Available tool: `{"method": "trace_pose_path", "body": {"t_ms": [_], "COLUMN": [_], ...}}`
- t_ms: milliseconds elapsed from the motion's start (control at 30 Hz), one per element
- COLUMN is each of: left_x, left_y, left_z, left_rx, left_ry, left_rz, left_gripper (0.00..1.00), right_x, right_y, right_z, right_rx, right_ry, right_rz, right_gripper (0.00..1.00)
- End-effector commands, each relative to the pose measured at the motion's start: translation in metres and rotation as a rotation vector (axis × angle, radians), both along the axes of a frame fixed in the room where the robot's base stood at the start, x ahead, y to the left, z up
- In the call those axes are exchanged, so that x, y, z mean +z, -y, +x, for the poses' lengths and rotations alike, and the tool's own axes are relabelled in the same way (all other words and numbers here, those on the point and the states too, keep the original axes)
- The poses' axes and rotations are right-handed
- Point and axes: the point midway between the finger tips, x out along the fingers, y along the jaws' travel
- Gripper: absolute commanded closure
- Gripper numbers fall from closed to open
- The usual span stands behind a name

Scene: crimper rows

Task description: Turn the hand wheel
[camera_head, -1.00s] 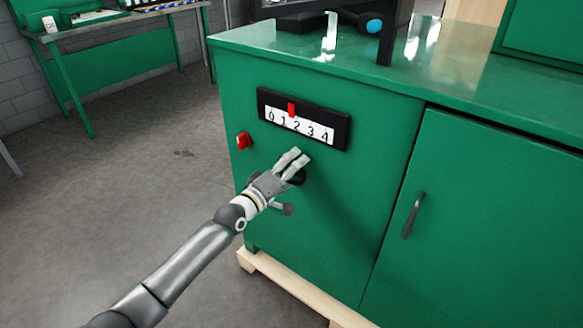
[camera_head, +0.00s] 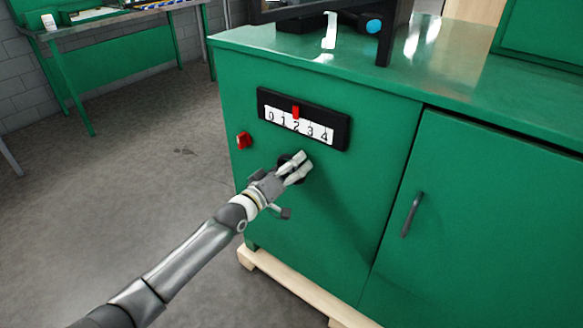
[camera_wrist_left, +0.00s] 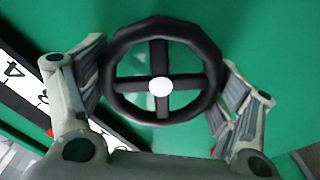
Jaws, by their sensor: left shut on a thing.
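The black hand wheel (camera_wrist_left: 161,70) has a cross of spokes and a white hub and sits on the green cabinet front. In the left wrist view my left gripper (camera_wrist_left: 163,95) has one finger at each side of its rim. In the head view my left gripper (camera_head: 297,168) is at the wheel (camera_head: 285,160), which it mostly covers. The fingers are shut on the wheel. Above it is a black scale (camera_head: 303,119) with numbers 0 to 4. Its red pointer (camera_head: 296,111) stands near the 2. My right gripper is in neither view.
A red knob (camera_head: 244,141) sticks out left of the wheel. A cabinet door with a dark handle (camera_head: 412,214) is to the right. A dark machine stands on the green top (camera_head: 450,90).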

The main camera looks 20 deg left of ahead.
Motion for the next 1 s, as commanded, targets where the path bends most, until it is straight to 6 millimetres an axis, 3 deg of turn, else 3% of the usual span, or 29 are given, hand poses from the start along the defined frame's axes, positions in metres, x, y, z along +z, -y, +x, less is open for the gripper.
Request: {"method": "trace_pose_path", "body": {"t_ms": [133, 167, 300, 733, 1000], "left_x": [-0.003, -0.003, -0.003, -0.001, -0.002], "left_y": [0.000, 0.000, 0.000, -0.001, -0.012], "left_z": [-0.001, -0.001, -0.001, -0.003, -0.034], "left_rx": [-0.001, -0.001, -0.001, -0.001, -0.001], "left_ry": [-0.007, -0.007, -0.005, -0.003, -0.004], "left_rz": [0.001, 0.001, 0.000, -0.002, -0.002], "left_gripper": [0.40, 0.15, 0.00, 0.00, 0.00], "right_x": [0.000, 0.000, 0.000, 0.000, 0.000], "right_y": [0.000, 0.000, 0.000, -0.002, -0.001], "right_z": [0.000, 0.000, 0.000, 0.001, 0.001], "right_rx": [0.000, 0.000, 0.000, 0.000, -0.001], "right_ry": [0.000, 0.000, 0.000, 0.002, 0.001], "right_rz": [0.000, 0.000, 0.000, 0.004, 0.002], "right_gripper": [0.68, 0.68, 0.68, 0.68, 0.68]}}
